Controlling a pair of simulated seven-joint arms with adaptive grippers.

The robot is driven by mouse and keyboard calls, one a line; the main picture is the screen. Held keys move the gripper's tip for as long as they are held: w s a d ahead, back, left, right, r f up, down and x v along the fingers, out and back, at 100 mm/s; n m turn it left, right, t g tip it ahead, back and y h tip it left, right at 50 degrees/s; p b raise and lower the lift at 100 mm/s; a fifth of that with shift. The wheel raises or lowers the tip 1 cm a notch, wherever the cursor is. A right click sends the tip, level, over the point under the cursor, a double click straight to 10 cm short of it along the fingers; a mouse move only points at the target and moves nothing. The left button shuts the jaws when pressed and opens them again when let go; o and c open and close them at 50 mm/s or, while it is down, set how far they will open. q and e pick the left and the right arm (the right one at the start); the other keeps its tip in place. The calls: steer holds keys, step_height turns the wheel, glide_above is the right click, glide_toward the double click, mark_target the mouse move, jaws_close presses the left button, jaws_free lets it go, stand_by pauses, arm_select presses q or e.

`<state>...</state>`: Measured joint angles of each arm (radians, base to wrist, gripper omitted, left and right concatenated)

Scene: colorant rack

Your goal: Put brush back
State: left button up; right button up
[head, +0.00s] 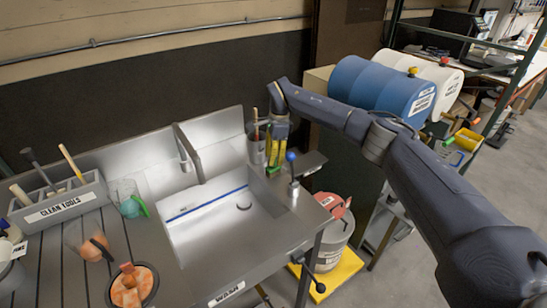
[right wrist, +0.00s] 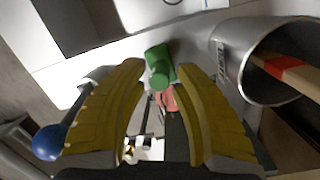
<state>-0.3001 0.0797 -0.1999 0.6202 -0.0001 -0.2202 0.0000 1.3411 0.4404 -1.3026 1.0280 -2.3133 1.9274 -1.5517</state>
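My right gripper (head: 275,155) points down beside a metal cup (head: 257,152) at the sink's right rear corner. My left gripper is not in view.
A lever with a blue knob (head: 291,156) rises close to the right gripper; the knob (right wrist: 50,140) also shows in the wrist view. A "CLEAN TOOLS" rack (head: 62,206), a clear cup (head: 126,195) and an orange-filled bowl (head: 133,287) are left.

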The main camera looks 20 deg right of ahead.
step_height(320, 180, up, 12)
steer(key=d, duration=0.1)
steer(key=shift+w+d, duration=0.35)
steer(key=shift+c, duration=0.5)
stand_by(0.9)
